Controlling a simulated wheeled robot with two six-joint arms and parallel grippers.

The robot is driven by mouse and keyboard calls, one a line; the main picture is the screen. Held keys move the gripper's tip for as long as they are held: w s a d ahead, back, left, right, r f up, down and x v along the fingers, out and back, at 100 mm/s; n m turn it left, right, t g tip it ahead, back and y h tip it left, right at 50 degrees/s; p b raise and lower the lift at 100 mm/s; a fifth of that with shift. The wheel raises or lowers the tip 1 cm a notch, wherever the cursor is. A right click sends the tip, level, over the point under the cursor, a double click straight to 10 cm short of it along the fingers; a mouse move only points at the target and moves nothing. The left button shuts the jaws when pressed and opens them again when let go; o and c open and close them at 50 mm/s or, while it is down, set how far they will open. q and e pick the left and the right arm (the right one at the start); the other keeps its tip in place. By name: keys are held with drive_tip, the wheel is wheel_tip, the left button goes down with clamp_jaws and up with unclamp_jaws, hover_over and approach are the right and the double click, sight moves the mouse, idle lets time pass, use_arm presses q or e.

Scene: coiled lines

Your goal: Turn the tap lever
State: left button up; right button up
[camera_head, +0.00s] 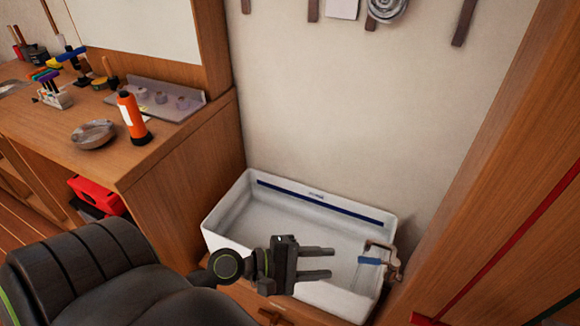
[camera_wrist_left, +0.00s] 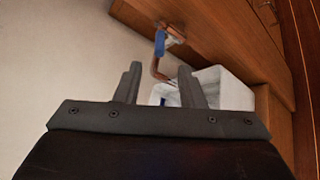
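The tap (camera_head: 393,262) is a bronze-brown fitting at the right end of the white basin (camera_head: 222,238). Its blue lever (camera_head: 370,261) points left over the basin. My left gripper (camera_head: 332,263) is open and empty, with its two fingers pointing right toward the lever and a small gap between. In the left wrist view the blue lever (camera_wrist_left: 160,43) shows beyond the open fingertips (camera_wrist_left: 160,76), apart from them. The tap's brown spout (camera_wrist_left: 158,70) shows between the fingers, and the basin (camera_wrist_left: 235,92) is partly hidden behind the right finger. My right gripper is in neither view.
A wooden counter (camera_head: 150,165) stands at the left with an orange bottle (camera_head: 131,115), a round bowl (camera_head: 93,134) and small tools. A red box (camera_head: 97,196) sits below it. A wooden panel (camera_head: 480,170) rises right of the tap.

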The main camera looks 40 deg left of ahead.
use_arm(q)
drive_tip(key=b+v, duration=0.1)
drive_tip(key=v, duration=0.5)
drive_tip(key=shift+s+a+r, duration=0.1)
